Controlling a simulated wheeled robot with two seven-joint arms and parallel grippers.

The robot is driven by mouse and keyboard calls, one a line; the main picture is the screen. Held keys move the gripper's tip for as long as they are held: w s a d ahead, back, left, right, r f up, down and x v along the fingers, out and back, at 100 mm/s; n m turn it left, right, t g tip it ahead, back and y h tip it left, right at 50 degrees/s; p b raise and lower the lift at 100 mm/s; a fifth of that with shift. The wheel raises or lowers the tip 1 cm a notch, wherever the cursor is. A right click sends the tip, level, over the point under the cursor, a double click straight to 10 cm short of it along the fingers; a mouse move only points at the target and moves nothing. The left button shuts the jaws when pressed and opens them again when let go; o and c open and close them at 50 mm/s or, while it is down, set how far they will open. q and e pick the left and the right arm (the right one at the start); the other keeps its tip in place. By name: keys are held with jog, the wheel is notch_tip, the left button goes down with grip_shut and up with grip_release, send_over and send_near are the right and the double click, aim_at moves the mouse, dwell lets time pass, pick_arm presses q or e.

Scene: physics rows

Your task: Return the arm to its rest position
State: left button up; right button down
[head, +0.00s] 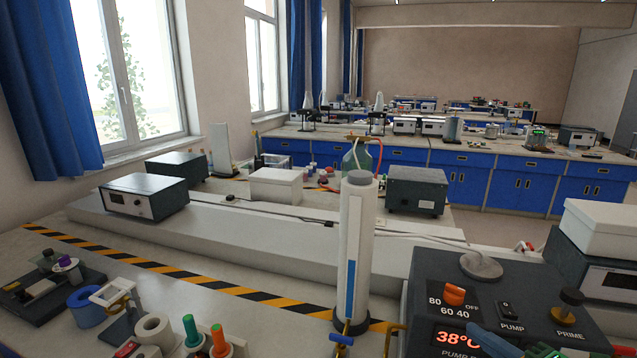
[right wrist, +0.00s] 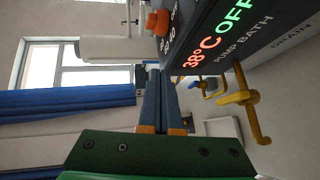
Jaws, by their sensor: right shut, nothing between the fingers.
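My right gripper (head: 480,333) shows at the bottom right of the head view, partly cut off by the lower edge, in front of the dark bath unit (head: 425,287). In the right wrist view the right gripper (right wrist: 160,74) has its two blue-grey fingers together, with nothing between them. The bath unit's panel (right wrist: 240,45) is beside the fingertips there, with a lit 38°C reading and an orange knob (right wrist: 158,22). I cannot tell whether the fingers touch the panel. My left gripper is not in view.
A tall white cylinder (head: 355,235) stands left of the bath unit. A yellow valve handle (right wrist: 238,98) sticks out near the right gripper. Stoppered items (head: 205,342), a tape roll (head: 154,331) and a blue ring (head: 86,307) crowd the lower left. Striped tape (head: 180,274) crosses the bench.

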jog(key=s+d+f+m+g+h, duration=0.1)
jog(key=s+f+m+g+h, duration=0.1)
jog(key=s+f+m+h, duration=0.4)
jog(key=s+d+f+m+g+h, duration=0.1)
jog(key=s+d+f+m+h, duration=0.15)
jog(key=f+m, duration=0.65)
jog(key=s+a+f+m+g, duration=0.1)
jog(key=s+a, duration=0.1)
jog(key=s+a+f+m+g, duration=0.1)
jog(key=s, duration=0.1)
jog(key=s+a+f+m+g, duration=0.1)
jog(key=s+a, duration=0.1)
jog(key=shift+s+a+f+m, duration=0.15)
jog(key=shift+a+f+m, duration=0.05)
jog(key=shift+a+m, duration=0.2)
jog(key=s+a+f+m+g+y, duration=0.2)
jog(key=s+a+g+y, duration=0.15)
jog(key=s+a, duration=0.45)
notch_tip(320, 180, down, 19)
jog(key=s+g, duration=0.3)
jog(key=s+d+f, duration=0.1)
jog(key=s+f, duration=0.7)
jog(key=s, duration=0.2)
jog(key=shift+s+d+f+n+g+h, duration=0.2)
jog(key=shift+s+d+n+g+h, duration=0.05)
jog(key=shift+s+n+g+h, duration=0.15)
